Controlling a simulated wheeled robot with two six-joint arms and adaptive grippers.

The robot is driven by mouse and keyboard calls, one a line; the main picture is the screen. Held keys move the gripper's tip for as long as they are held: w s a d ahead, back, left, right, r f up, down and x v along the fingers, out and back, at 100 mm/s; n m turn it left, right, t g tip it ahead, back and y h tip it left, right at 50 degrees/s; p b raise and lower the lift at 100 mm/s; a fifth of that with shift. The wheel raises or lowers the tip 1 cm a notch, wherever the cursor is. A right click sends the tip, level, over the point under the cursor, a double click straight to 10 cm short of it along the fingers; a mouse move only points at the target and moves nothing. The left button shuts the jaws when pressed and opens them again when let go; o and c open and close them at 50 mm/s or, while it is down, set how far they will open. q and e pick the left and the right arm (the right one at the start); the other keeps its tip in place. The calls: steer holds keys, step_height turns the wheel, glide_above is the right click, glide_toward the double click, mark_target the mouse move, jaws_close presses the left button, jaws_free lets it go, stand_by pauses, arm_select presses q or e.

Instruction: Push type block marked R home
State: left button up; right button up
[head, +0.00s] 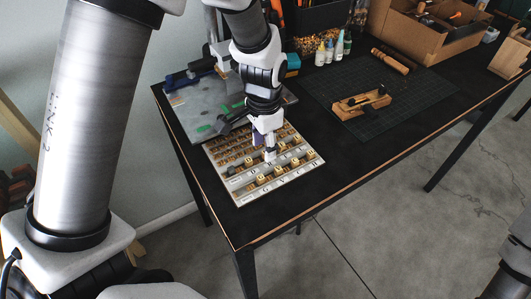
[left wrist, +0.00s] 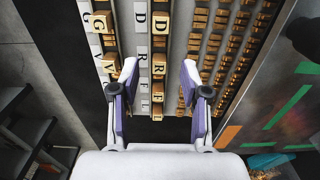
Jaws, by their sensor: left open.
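The type tray (head: 243,197) lies near the table's left end, with lettered rows and small wooden type blocks. In the left wrist view, the block marked R (left wrist: 158,64) stands in the middle row, between the D block (left wrist: 160,23) and another block (left wrist: 157,90) whose letter is hard to read. My left gripper (head: 264,150) is low over the tray, pointing down. In the left wrist view it is open (left wrist: 158,72), its fingers apart on either side of the row around the R block. I cannot tell whether they touch anything. My right gripper is not in view.
A grey plate (head: 208,103) with green strips lies behind the tray. A dark cutting mat (head: 405,105) holds a wooden tool (head: 361,102). Small bottles (head: 330,52) and a cardboard box (head: 425,32) stand at the back. The black table between tray and front edge is clear.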

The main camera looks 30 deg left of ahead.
arm_select(q)
step_height(320, 180, down, 2)
jaws_close()
steer(key=shift+r, duration=0.15)
